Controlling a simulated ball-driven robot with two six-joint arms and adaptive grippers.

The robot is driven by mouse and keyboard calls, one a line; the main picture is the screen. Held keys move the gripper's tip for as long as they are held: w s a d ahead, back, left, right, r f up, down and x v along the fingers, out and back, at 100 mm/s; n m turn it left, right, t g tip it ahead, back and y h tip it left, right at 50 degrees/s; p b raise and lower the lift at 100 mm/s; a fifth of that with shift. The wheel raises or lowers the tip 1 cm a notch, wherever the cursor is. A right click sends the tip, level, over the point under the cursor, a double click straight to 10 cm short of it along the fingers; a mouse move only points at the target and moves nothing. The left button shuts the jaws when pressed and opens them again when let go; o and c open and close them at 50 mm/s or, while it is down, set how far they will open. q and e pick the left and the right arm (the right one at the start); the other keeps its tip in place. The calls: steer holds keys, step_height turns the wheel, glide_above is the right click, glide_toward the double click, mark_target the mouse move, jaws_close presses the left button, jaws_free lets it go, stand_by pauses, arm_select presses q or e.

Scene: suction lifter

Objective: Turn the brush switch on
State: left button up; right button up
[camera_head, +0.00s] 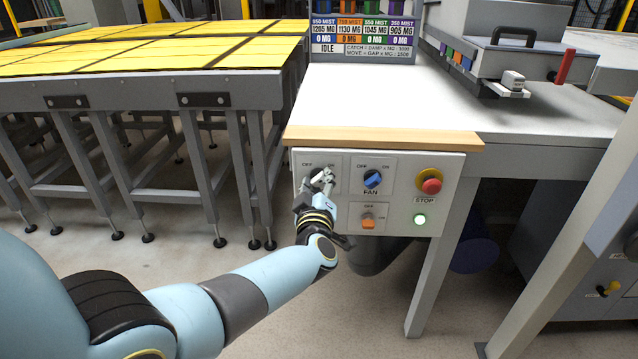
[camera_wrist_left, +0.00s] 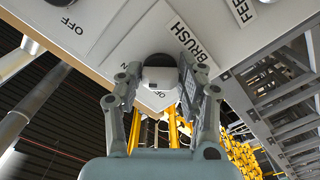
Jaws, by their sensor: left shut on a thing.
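The grey control panel (camera_head: 400,215) hangs under the table's front edge. In the left wrist view the brush switch (camera_wrist_left: 160,73) is a round knob with a dark top and a pale face, beside the BRUSH label (camera_wrist_left: 187,42). The fingers of my left gripper (camera_wrist_left: 162,88) stand on both sides of this knob and are shut on it. I cannot tell clearly which way the knob points. My right gripper is not in view.
The blue fan switch (camera_head: 372,179) is just right of my left gripper. The white tabletop (camera_head: 390,105) above is mostly clear.

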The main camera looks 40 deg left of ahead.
arm_select(q)
steer(key=o, duration=0.8)
steer(key=shift+s+f, duration=0.1)
steer(key=shift+f, duration=0.1)
steer(key=o, duration=0.3)
steer(key=shift+r, duration=0.1)
steer(key=shift+d, duration=0.1)
steer(key=v, duration=1.2)
